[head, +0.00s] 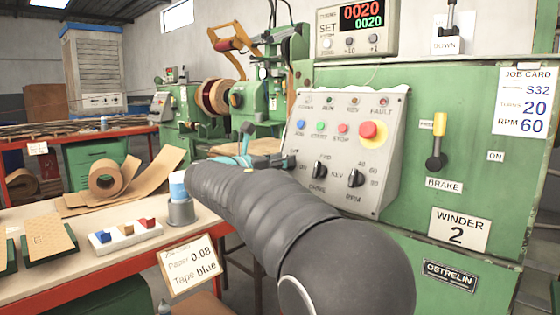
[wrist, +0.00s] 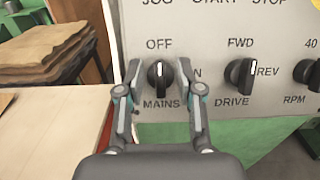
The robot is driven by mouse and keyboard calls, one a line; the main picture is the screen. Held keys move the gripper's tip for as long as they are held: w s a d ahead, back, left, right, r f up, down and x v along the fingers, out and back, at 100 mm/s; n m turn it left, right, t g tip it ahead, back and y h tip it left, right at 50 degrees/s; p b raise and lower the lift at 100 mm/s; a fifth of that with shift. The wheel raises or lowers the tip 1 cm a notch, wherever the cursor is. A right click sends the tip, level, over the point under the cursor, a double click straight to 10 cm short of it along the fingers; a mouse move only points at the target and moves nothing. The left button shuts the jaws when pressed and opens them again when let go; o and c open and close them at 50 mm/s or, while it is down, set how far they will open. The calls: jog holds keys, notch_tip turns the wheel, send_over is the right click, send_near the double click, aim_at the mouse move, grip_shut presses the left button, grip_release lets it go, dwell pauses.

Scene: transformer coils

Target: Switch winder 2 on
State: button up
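The winder 2 control panel (head: 386,205) is a grey sloped plate on the green machine, with a "WINDER 2" plate (head: 459,231) below right. In the wrist view the black MAINS knob (wrist: 160,78) has its white mark pointing up at OFF; the ON label is partly covered by a finger. My gripper (wrist: 161,76) is open, its fingertips on either side of this knob with narrow gaps visible. In the head view my dark arm covers much of the gripper and the panel's lower left. The DRIVE knob (wrist: 240,73) points up at FWD.
The RPM knob (head: 355,178) is right of DRIVE. Jog, start and stop buttons and a red mushroom button (head: 369,131) sit above. A yellow-handled brake lever (head: 439,128) stands right of the panel.

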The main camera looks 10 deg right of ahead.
grip_shut()
jog(key=shift+m+g, duration=0.3)
jog(key=shift+m, duration=0.2)
jog(key=shift+s+f+m+g+y+p, duration=0.15)
jog(key=shift+m+g+p, duration=0.7)
jog(key=shift+m, duration=2.45)
jog(key=shift+m+g+y+p, duration=0.2)
jog(key=shift+m+g, duration=1.3)
jog(key=shift+m, duration=1.8)
jog(key=shift+s+f+m+g+y+p, duration=0.15)
jog(key=shift+m+g+p, duration=0.7)
jog(key=shift+m, duration=2.45)
jog(key=shift+w+g+b, duration=0.1)
jog(key=shift+g+b, duration=0.2)
jog(key=shift+g, duration=0.1)
